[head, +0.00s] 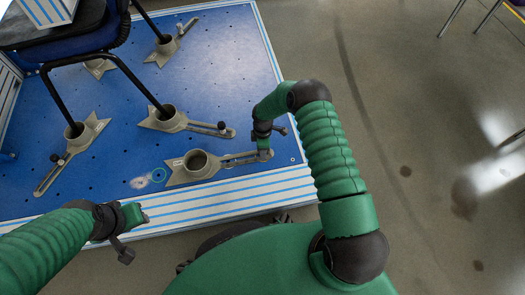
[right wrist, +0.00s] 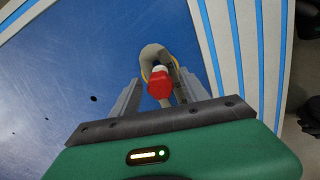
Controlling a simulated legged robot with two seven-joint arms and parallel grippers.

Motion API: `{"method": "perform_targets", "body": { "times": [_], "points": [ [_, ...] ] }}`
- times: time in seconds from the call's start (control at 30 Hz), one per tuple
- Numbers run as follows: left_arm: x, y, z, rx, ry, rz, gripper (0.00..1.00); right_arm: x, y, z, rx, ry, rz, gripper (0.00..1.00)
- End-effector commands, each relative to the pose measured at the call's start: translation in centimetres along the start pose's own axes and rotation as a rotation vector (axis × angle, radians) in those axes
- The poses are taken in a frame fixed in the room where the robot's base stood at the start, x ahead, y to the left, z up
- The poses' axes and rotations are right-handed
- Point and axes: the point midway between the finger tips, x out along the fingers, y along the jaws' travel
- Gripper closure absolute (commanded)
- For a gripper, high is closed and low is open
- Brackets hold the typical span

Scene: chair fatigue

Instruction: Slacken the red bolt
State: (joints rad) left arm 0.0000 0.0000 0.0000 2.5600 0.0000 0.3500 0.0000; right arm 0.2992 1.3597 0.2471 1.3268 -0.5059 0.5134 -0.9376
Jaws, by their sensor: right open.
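The red bolt (right wrist: 159,86) with a pale tip shows in the right wrist view, between the two fingers of my right gripper (right wrist: 160,77). The fingers are open, with a gap visible on each side of the bolt. Behind it is the grey clamp (right wrist: 152,52). In the head view my right gripper (head: 264,142) is over the right end of the slotted arm of the empty front clamp (head: 197,162); the bolt is hidden there. My left gripper (head: 135,214) is over the platform's front edge, away from the clamps; its fingers are too unclear to judge.
The blue perforated platform (head: 225,70) has a white-and-blue striped border. A chair (head: 95,45) stands on it at upper left, its legs in several grey clamps, one being the middle clamp (head: 170,120). Open grey floor (head: 400,110) lies to the right.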

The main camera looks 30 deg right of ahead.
Motion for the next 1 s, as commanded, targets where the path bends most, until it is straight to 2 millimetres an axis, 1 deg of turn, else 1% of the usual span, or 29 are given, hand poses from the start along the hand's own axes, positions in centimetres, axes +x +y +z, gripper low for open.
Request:
{"method": "perform_targets", "body": {
  "times": [0.07, 0.2, 0.23, 0.3, 0.47, 0.53, 0.63, 0.7, 0.9, 0.97, 1.0],
  "points": [
    [-0.1, 0.0, 0.0, 0.0, 0.0, 0.0, 0.64, -0.1, 0.0, 0.0, 0.037, -0.001, 0.0, 0.47],
    [-0.6, 0.0, -0.1, 0.0, 0.0, 0.0, 0.64, -0.1, 0.0, 0.0, 0.29, -0.002, 0.001, 0.47],
    [-0.6, 0.0, -0.1, 0.0, 0.0, 0.0, 0.64, -0.1, 0.0, 0.0, 0.325, -0.001, 0.001, 0.47],
    [-0.5, 0.0, -0.1, 0.0, 0.0, 0.0, 0.64, 0.0, 0.0, 0.0, 0.354, -0.001, 0.0, 0.47],
    [-0.5, 0.0, -0.1, 0.0, 0.0, 0.0, 0.64, 0.0, 0.0, 0.0, 0.356, -0.001, 0.0, 0.47],
    [-0.8, 0.0, -0.2, 0.0, 0.0, 0.0, 0.64, -0.1, -0.1, 0.0, 0.436, -0.002, 0.0, 0.47],
    [-1.0, 0.0, -0.2, 0.0, 0.0, 0.0, 0.64, -0.1, -0.1, 0.0, 0.628, -0.002, 0.0, 0.47],
    [-1.0, 0.0, -0.2, 0.0, 0.0, 0.0, 0.64, 0.0, -0.1, 0.0, 0.696, -0.002, 0.001, 0.47],
    [-0.9, 0.0, -0.2, 0.0, 0.0, 0.0, 0.64, 0.0, -0.1, 0.0, 0.706, -0.001, 0.0, 0.47],
    [-1.1, 0.0, -0.2, 0.0, 0.0, 0.0, 0.64, 0.0, -0.1, 0.0, 0.77, -0.002, 0.001, 0.47],
    [-1.1, 0.0, -0.3, 0.0, 0.0, 0.0, 0.64, -0.1, -0.1, 0.0, 0.848, -0.002, 0.002, 0.47]
  ]
}}
